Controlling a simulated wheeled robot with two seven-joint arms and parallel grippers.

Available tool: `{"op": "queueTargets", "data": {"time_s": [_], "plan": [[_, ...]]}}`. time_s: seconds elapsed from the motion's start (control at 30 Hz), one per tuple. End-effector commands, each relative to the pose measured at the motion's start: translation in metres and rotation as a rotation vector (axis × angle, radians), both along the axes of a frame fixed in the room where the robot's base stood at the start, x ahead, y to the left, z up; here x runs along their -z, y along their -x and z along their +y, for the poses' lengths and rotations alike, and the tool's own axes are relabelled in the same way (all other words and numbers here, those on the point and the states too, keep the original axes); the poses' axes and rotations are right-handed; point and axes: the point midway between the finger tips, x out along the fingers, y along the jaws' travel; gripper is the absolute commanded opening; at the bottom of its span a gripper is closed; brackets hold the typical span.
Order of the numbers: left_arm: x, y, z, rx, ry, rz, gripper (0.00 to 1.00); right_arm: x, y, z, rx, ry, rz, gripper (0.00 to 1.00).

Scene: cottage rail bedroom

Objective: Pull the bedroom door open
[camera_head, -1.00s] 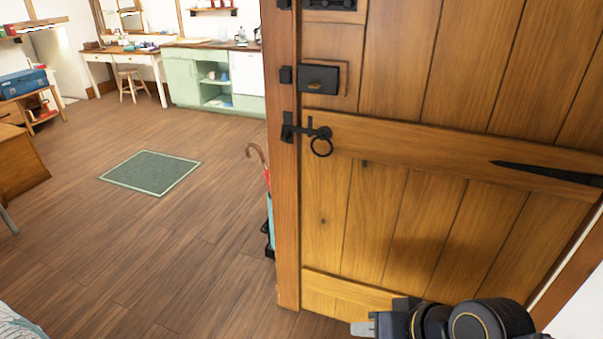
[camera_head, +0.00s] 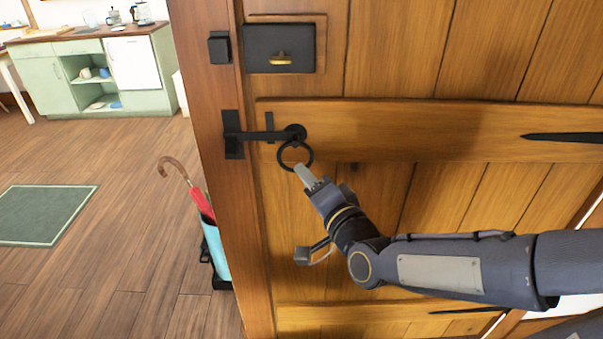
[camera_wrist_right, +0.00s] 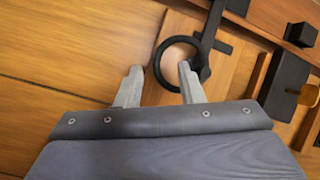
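The wooden bedroom door (camera_head: 420,130) fills the right of the head view and looks shut in its frame. A black ring handle (camera_head: 309,160) hangs below the dark latch bar (camera_head: 262,135) near its left edge. My right gripper (camera_head: 303,172) is at the lower part of the ring. In the right wrist view the gripper (camera_wrist_right: 160,88) is open, its two fingers apart. The ring (camera_wrist_right: 163,60) is just ahead, its lower side between or beside the fingertips; contact cannot be told. My left gripper is not in view.
A black lock box (camera_head: 280,45) with a brass piece sits above the latch. An umbrella (camera_head: 200,200) leans in a blue stand (camera_head: 214,250) left of the door post. A green rug (camera_head: 45,213) and open floor lie at left.

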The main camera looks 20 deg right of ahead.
Motion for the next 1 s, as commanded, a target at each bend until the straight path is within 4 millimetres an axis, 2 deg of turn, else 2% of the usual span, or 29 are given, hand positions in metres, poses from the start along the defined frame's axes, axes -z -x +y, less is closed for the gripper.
{"op": "queueTargets", "data": {"time_s": [0.2,0.57,0.83,1.0], "plan": [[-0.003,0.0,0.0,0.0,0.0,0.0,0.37,0.0,-0.027,0.006,-0.001,-0.001,0.001,0.34],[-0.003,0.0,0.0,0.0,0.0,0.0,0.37,0.0,-0.033,0.007,0.001,0.001,-0.001,0.34],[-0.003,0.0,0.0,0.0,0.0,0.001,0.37,0.0,-0.033,0.007,0.0,0.001,0.001,0.01],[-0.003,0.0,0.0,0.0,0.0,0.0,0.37,0.001,-0.033,0.007,0.0,0.002,0.002,0.0]]}}
